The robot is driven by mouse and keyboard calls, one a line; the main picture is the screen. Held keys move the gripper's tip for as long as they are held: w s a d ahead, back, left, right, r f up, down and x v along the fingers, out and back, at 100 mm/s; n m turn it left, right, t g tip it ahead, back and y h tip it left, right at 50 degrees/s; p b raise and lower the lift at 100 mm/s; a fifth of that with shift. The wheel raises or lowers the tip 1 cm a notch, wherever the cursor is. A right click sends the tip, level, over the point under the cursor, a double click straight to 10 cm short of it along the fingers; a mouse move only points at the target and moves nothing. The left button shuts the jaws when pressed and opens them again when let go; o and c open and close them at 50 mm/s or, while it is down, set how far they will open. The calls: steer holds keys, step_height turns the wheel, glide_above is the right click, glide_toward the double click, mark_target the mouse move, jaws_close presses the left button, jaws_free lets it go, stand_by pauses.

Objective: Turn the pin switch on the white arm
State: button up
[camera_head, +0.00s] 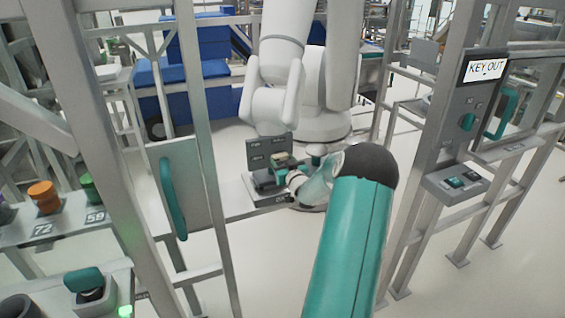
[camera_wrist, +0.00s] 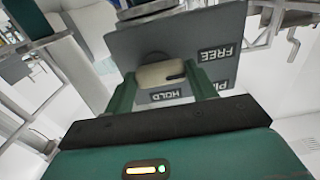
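The pin switch (camera_wrist: 160,74) is a beige, rounded bar-shaped knob with a dark mark near its right end, on a grey panel (camera_wrist: 122,42). Labels FREE, HOLD and part of another beginning PI show around it. My gripper (camera_wrist: 162,78) has its two green fingers at the knob's two ends, with no clear gap, so it looks shut on it. In the head view the pin switch (camera_head: 283,158) is small at the foot of the white arm (camera_head: 285,60), and my gripper (camera_head: 294,178) reaches it from the right. My own teal arm hides part of the base.
Grey frame posts stand left and right of my arm. A door plate with a teal handle (camera_head: 173,199) is at left. A KEY OUT panel (camera_head: 470,100) with a teal knob is at right.

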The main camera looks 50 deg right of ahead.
steer(key=shift+m, duration=0.3)
steer(key=shift+c, duration=0.4)
steer(key=m, duration=0.4)
steer(key=shift+r, duration=0.1)
steer(key=m, duration=0.4)
steer(key=shift+r+m, duration=0.1)
steer(key=shift+m, duration=0.3)
steer(key=m, duration=0.4)
steer(key=shift+m, duration=0.3)
steer(key=shift+d+r+m, duration=0.1)
steer(key=shift+m, duration=1.8)
steer(key=o, duration=1)
steer(key=shift+s, duration=0.15)
